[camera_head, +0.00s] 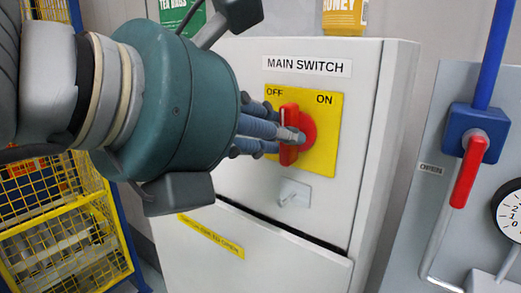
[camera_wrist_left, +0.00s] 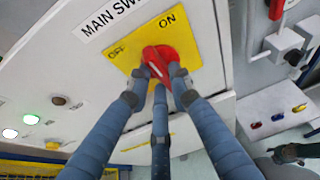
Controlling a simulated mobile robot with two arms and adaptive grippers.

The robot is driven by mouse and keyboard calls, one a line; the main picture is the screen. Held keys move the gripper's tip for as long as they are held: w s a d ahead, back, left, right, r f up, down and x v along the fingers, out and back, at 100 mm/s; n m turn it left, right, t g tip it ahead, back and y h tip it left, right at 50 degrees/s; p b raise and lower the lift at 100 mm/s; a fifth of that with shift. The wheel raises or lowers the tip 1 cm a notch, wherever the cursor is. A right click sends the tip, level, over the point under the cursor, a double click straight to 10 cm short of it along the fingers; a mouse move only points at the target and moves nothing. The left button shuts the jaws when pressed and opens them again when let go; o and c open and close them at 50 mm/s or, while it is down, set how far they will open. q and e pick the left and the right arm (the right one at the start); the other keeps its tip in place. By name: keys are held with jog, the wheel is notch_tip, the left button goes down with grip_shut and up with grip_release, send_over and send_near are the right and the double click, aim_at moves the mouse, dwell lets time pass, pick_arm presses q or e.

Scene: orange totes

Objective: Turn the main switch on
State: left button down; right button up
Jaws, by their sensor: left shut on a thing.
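The main switch is a red rotary handle (camera_head: 289,112) on a round red base, set on a yellow plate (camera_head: 323,160) marked OFF at the left and ON at the right. In the head view the handle stands about upright, its top between the two words and nearer OFF. My left gripper (camera_head: 290,136) comes in from the left and is shut on the handle, with its fingers partly covering it. In the left wrist view its blue-grey fingers (camera_wrist_left: 161,80) reach around the red handle (camera_wrist_left: 157,54).
The switch is on a pale cabinet (camera_head: 377,130) labelled MAIN SWITCH. A small grey latch (camera_head: 292,193) is below the plate. At the right is a grey panel (camera_head: 428,130) with a red lever (camera_head: 467,172) and a gauge (camera_head: 510,212). Yellow wire crates (camera_head: 65,235) stand at the left.

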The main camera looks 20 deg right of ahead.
dwell(0.4)
pick_arm(q)
jog(key=c, duration=1.5)
grip_release()
jog(key=shift+c, duration=0.2)
jog(key=v, duration=1.2)
jog(key=shift+s, duration=0.1)
